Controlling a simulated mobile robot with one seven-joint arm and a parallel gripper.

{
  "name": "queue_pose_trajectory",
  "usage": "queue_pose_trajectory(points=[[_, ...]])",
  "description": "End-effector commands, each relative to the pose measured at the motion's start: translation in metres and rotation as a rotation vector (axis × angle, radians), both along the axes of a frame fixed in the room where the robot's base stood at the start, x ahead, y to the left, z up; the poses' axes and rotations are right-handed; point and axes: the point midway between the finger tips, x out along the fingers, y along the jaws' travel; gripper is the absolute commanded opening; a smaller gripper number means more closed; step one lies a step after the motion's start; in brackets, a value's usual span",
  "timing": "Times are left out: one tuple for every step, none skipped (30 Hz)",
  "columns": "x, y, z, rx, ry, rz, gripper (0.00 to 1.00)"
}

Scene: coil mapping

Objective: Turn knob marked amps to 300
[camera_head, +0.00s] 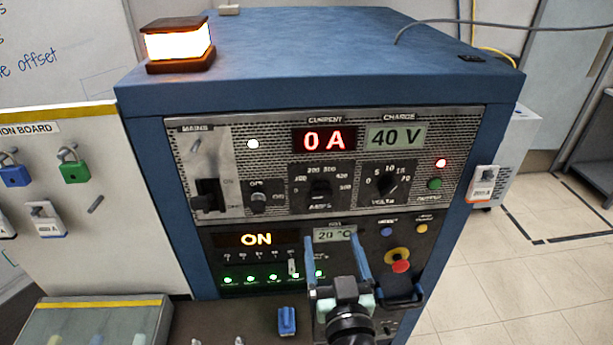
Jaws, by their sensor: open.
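The amps knob (321,192) is a dark round knob on the upper panel of the blue cabinet, under the red CURRENT display (324,139) that reads 0 A. Numbers ring it and AMPS is printed below; its exact pointer setting is too small to tell. My gripper (336,243) is in front of the lower panel, below the amps knob and slightly right of it in the picture. Its two blue fingers point up and stand apart with nothing between them. The amps knob is not hidden by the gripper.
The volts knob (388,184) sits right of the amps knob, under the 40 V display (396,136). A mains switch (208,195) and small knob (258,201) are left. A red emergency button (400,262) is right of my gripper. A blue object (287,320) lies below.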

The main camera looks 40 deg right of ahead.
Motion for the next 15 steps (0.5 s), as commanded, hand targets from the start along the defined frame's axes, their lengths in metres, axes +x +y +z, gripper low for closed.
queue_pose_trajectory(points=[[-0.003,-0.002,0.004,0.004,0.006,-0.006,0.88],[-0.003,-0.002,0.003,0.005,0.008,-0.007,0.88],[-0.003,-0.003,0.002,0.005,0.009,-0.009,0.88],[-0.003,-0.004,0.001,0.006,0.009,-0.009,0.88],[-0.001,-0.005,0.001,0.007,0.009,-0.009,0.88],[0.001,-0.006,0.001,0.006,0.008,-0.009,0.88],[0.003,-0.008,0.001,0.006,0.008,-0.009,0.88],[0.006,-0.009,0.001,0.007,0.007,-0.009,0.88],[0.011,-0.012,0.002,0.006,0.007,-0.009,0.88],[0.015,-0.014,0.002,0.006,0.008,-0.009,0.88],[0.019,-0.017,0.003,0.006,0.007,-0.009,0.88],[0.025,-0.021,0.002,0.007,0.006,-0.009,0.88],[0.03,-0.023,0.002,0.007,0.007,-0.009,0.88],[0.035,-0.026,0.002,0.006,0.007,-0.009,0.88],[0.041,-0.03,0.003,0.007,0.005,-0.009,0.88]])
